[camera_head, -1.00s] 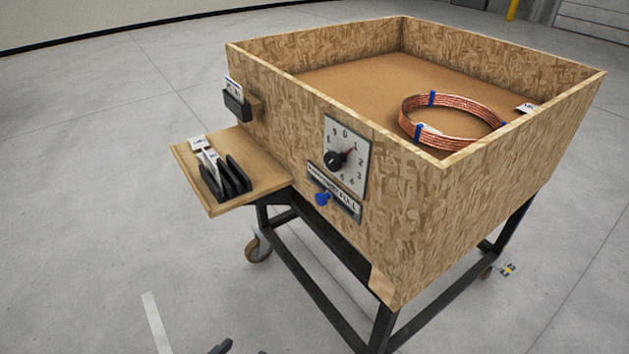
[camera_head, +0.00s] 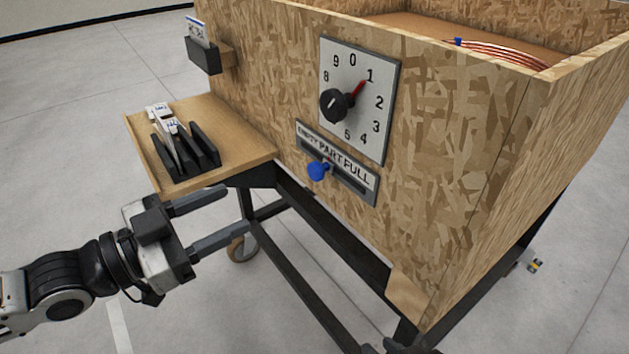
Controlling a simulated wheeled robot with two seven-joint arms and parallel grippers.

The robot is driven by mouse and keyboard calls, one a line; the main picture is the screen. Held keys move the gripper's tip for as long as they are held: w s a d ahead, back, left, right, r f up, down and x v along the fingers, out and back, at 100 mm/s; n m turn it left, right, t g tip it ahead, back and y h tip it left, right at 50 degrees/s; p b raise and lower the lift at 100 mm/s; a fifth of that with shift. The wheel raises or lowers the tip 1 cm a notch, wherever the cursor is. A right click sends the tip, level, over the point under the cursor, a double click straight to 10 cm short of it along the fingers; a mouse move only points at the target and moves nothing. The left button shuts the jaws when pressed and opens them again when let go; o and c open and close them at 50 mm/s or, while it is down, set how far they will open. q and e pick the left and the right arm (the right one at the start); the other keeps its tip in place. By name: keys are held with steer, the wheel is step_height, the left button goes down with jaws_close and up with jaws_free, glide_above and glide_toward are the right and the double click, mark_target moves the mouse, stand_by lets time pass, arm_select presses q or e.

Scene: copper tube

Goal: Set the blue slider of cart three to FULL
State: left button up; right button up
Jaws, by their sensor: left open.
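The blue slider (camera_head: 318,171) sticks out of a slot in the label plate (camera_head: 362,186) on the cart's front wall. The plate reads EMPTY, PART, FULL from left to right. The slider stands near PART, clearly left of FULL; its exact mark is hard to tell. The OSB-walled cart (camera_head: 455,140) shows no readable number in view. My left gripper (camera_head: 227,217) is open and empty, left of and below the slider. Its two fingers point right, apart from the cart, near the shelf's front edge. My right gripper is not clearly visible.
Above the slider is a dial (camera_head: 371,72) with a black knob and red pointer near 1. A wooden shelf (camera_head: 245,150) with a black card rack (camera_head: 190,152) juts out at left. A card holder (camera_head: 203,55) is above it. Copper tube (camera_head: 505,52) lies inside the cart.

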mark_target(312, 173)
arm_select(q)
steer(key=x, duration=1.6)
steer(key=shift+w+f, duration=0.25)
steer(key=shift+f, duration=0.15)
arm_select(e)
steer(key=shift+w+a+f, duration=0.1)
steer(key=shift+w+f, duration=0.15)
steer(key=shift+f, duration=0.25)
